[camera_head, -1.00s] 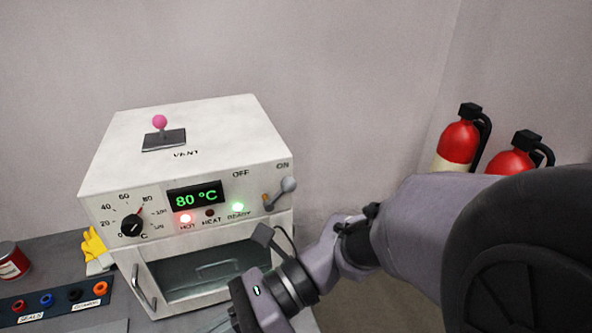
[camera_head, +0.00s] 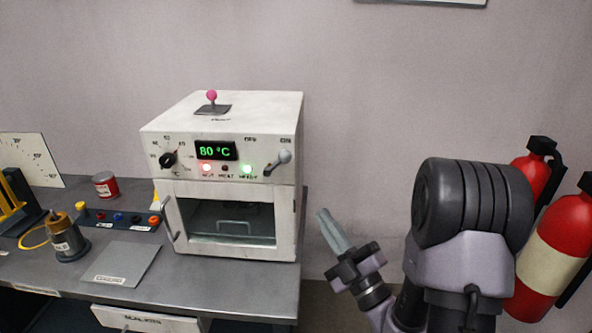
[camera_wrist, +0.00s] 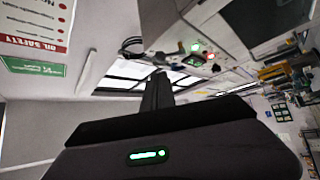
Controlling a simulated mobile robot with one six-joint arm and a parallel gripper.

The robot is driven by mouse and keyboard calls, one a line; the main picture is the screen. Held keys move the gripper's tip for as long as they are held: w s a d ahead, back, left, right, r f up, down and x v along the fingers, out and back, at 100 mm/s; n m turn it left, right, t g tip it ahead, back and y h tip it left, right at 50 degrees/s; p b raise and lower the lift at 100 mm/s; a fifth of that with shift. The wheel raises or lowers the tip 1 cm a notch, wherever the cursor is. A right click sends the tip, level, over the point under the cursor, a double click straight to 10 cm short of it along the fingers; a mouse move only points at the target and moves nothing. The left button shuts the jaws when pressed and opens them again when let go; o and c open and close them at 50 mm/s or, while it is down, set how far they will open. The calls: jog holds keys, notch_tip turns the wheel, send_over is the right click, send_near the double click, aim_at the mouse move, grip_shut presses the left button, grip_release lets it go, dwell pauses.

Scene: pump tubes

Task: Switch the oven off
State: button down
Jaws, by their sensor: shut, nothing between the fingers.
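The white oven (camera_head: 220,195) stands on the grey bench. Its display (camera_head: 215,150) reads 80 °C in green. Below the display, a red HOT light (camera_head: 207,168) and a green READY light (camera_head: 247,169) are lit. The metal switch lever (camera_head: 280,160) at the front's right side points up and right, toward the ON label. My gripper (camera_head: 322,213) is shut and empty, right of the oven and apart from it. In the wrist view, the shut fingers (camera_wrist: 157,85) point toward the oven front, seen tilted with its lights.
A temperature dial (camera_head: 168,160) is on the oven's left; a pink-knobbed vent lever (camera_head: 211,97) is on top. A red can (camera_head: 105,184), a socket strip (camera_head: 120,217) and a brown-topped bottle (camera_head: 66,240) stand on the bench. Red extinguishers (camera_head: 552,250) are at right, beside my arm.

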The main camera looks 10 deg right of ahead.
aim_at(289, 161)
jog(key=p+x, duration=0.6)
jog(key=x, duration=0.5)
jog(key=shift+w+a+r+p, duration=0.2)
jog(key=shift+w+r+p, duration=0.05)
jog(key=shift+p, duration=0.1)
jog(key=shift+w+a+r, duration=0.15)
jog(key=shift+w+r, duration=0.1)
jog(key=shift+w, duration=0.35)
